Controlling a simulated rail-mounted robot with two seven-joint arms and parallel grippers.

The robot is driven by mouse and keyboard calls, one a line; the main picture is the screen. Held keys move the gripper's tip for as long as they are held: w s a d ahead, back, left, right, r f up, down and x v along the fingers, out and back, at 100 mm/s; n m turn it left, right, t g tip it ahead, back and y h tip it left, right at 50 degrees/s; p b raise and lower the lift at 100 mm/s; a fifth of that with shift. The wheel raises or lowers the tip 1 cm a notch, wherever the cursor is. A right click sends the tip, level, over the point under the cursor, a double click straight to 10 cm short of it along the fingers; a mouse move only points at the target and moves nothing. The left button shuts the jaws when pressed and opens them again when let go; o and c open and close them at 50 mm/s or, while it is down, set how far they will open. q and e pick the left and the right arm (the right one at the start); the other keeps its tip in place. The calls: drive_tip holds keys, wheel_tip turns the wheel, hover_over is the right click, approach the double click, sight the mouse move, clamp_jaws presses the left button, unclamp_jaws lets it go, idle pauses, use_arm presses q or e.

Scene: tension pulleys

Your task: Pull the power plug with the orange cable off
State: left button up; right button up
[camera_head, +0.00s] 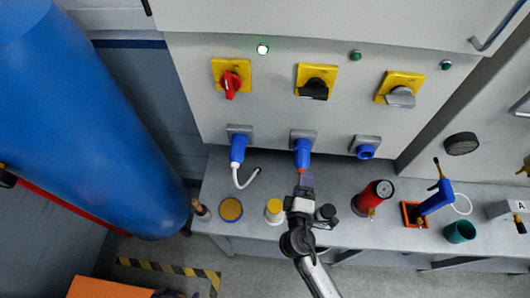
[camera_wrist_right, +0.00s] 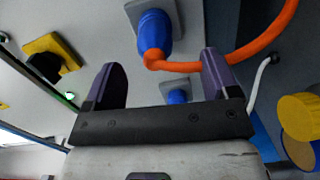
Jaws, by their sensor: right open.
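The blue power plug (camera_head: 302,148) with the orange cable sits in the middle socket of the grey cabinet front. It also shows in the right wrist view (camera_wrist_right: 155,32), where the orange cable (camera_wrist_right: 272,42) bends off its end to the right. My right gripper (camera_head: 305,180) is just below the plug, in front of the cabinet. In the right wrist view, its two purple fingers (camera_wrist_right: 160,72) are spread apart and empty. The plug end lies beyond the gap between the tips, and the cable passes behind the right finger. My left gripper is not in view.
A blue plug with a white cable (camera_head: 238,150) is in the left socket. A blue fitting (camera_head: 366,151) sits at the right. Switches line the cabinet above. A red cylinder (camera_head: 375,194), a yellow-topped item (camera_head: 274,208) and a blue tool (camera_head: 435,200) stand on the ledge.

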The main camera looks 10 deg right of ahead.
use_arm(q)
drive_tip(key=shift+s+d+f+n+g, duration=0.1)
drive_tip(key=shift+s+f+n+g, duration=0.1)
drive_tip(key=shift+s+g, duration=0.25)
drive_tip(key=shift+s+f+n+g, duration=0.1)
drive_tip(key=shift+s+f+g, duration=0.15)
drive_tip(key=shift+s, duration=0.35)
use_arm(e)
drive_tip(key=shift+w+a+r+n+t+y, duration=0.15)
drive_tip(key=shift+r+n+y, duration=0.1)
drive_tip(key=shift+n, duration=0.25)
drive_tip(key=shift+s+a+r+n+t+y, duration=0.15)
drive_tip(key=shift+n+y, duration=0.1)
drive_tip(key=shift+n, duration=0.25)
drive_tip(key=shift+w, duration=0.1)
drive_tip(key=shift+w, duration=0.1)
